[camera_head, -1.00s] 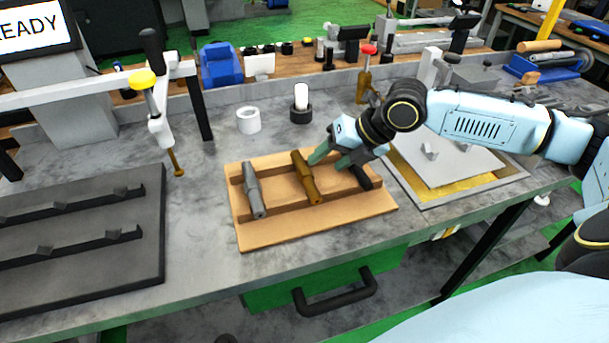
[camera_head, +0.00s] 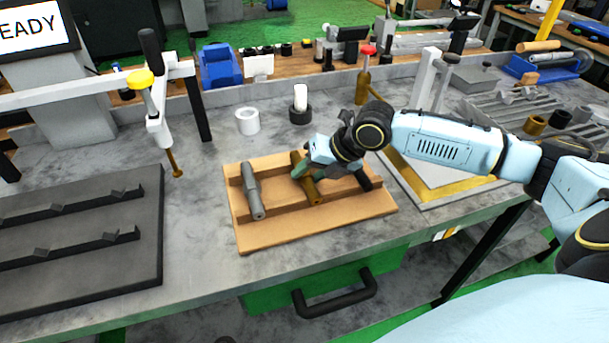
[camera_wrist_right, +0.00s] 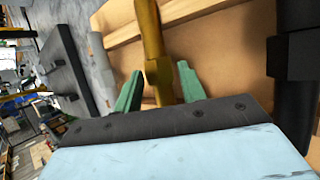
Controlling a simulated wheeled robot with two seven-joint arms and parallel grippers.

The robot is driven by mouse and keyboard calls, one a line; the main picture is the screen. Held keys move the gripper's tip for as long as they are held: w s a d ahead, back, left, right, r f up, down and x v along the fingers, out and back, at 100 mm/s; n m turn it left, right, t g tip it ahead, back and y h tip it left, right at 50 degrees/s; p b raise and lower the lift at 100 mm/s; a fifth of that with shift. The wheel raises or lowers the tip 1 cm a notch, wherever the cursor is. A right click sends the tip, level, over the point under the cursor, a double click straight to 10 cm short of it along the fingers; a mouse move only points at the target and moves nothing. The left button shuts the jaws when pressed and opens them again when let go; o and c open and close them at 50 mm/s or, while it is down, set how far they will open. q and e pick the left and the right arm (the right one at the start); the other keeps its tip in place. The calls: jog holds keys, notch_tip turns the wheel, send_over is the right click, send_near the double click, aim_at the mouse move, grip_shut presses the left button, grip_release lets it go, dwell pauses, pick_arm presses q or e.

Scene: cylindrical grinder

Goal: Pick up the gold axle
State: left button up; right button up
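The gold axle (camera_head: 313,196) lies on the wooden rack (camera_head: 262,238), between a grey axle (camera_head: 252,190) on its left and a dark axle (camera_head: 362,177) on its right. My right gripper (camera_head: 306,176) is down at the gold axle and hides its middle. In the right wrist view the two green fingers (camera_wrist_right: 159,88) stand apart, one on each side of the gold axle (camera_wrist_right: 152,45). A gap shows between the axle and each finger. My left gripper is in no view.
A dark fixture plate (camera_head: 80,275) lies at the left. A white ring (camera_head: 248,121) and a black-based white cylinder (camera_head: 300,105) stand behind the rack. A yellow-topped clamp (camera_head: 141,79) stands at the back left. Bare table lies between plate and rack.

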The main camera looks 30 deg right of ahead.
grip_shut()
jog(key=shift+r, duration=0.2)
